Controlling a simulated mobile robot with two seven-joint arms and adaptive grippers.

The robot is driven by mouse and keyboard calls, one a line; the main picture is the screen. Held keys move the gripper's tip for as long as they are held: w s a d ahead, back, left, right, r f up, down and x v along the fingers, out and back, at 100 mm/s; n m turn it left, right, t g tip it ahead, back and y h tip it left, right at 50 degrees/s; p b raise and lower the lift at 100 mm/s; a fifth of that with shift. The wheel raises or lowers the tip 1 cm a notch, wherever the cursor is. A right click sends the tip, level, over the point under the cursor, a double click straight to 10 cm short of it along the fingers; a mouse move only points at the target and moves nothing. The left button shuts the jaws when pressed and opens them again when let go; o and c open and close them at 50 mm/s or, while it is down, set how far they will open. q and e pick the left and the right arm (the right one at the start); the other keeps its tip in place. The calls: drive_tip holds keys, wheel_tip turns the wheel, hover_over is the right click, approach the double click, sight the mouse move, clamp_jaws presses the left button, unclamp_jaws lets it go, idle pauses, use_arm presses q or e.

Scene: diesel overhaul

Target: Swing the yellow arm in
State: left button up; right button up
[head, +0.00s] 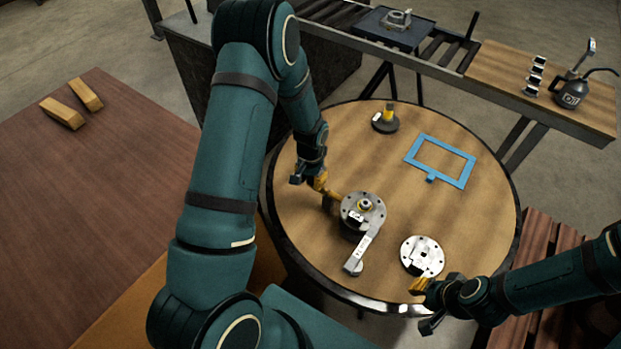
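A round metal fixture (372,220) with a hub and a long grey bar reaching toward the front stands on the round table. At its left is a short yellow piece (332,193), seemingly the yellow arm, over a dark post (327,204). My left gripper (322,185) reaches down to this piece. Its yellowish fingers blend with the piece, so I cannot tell whether they grip it or only touch it. My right gripper (418,286) is at the table's front right edge, close to a loose metal disc (422,250). Its fingers are too small to read.
A blue rectangular frame (440,160) and a dark base with a yellow post (386,119) lie farther back on the round table (480,220). A roller conveyor (430,60) runs behind, with an oil can (572,92). Two wooden blocks (75,104) lie on the left table.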

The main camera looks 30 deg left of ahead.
use_arm(q)
drive_tip(key=shift+o, duration=1)
wheel_tip(320, 180, up, 12)
idle(0.3)
